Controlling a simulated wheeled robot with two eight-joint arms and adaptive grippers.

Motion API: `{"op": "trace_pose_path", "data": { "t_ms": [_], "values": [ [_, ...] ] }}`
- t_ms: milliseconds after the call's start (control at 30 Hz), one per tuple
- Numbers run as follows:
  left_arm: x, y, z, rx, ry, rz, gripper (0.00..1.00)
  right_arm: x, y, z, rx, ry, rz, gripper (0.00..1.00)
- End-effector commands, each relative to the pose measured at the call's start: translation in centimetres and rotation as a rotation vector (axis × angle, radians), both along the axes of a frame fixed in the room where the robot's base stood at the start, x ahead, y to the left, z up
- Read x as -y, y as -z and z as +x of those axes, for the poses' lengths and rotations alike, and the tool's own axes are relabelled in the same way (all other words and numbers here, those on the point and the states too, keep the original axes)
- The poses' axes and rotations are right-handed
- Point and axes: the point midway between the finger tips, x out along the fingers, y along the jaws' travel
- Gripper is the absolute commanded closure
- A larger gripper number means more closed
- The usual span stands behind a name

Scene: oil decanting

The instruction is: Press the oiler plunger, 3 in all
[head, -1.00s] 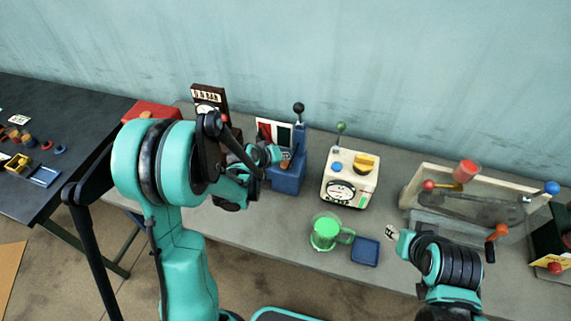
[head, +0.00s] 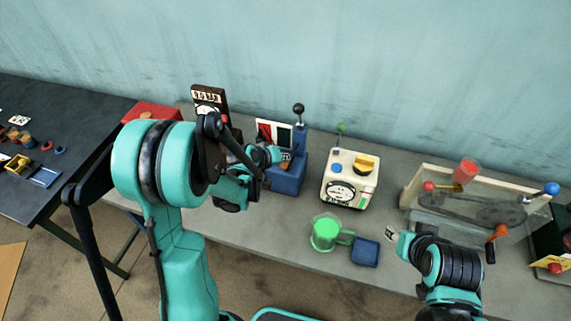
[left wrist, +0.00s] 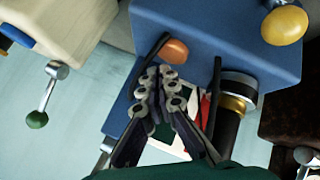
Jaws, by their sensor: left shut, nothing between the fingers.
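A blue box-shaped device (head: 288,182) stands at the back of the grey bench, left of the cream box. In the left wrist view its blue body (left wrist: 215,40) carries a rounded orange-brown button (left wrist: 174,50), which may be the oiler plunger. My left gripper (head: 276,154) is at the device's upper left side. In the left wrist view my left gripper (left wrist: 168,76) is shut and empty, its tips just below the orange button. I cannot tell whether they touch it. My right gripper (head: 398,240) is at the bench's front right; its fingers are unclear.
A cream box (head: 350,178) with a dial and green-knobbed lever stands right of the blue device. A green mug (head: 326,232) and a small blue tray (head: 365,252) are in front. A dark gauge box (head: 208,98) stands behind my left arm.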

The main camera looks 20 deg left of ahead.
Motion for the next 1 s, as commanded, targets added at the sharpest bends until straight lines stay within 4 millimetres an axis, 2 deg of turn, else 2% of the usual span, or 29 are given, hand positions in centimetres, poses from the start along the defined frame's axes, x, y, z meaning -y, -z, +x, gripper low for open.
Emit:
{"op": "trace_pose_path", "data": {
  "t_ms": [333, 1000],
  "values": [
    [0.0, 0.9, 0.0, 0.000, 0.000, 0.000, 1.00, 0.0, 1.1, 0.0, 0.000, 0.000, 0.000, 0.60],
    [0.0, 1.2, 0.0, 0.000, 0.000, 0.000, 1.00, 0.0, 1.4, 0.0, 0.000, 0.000, 0.000, 0.60]
  ]
}}
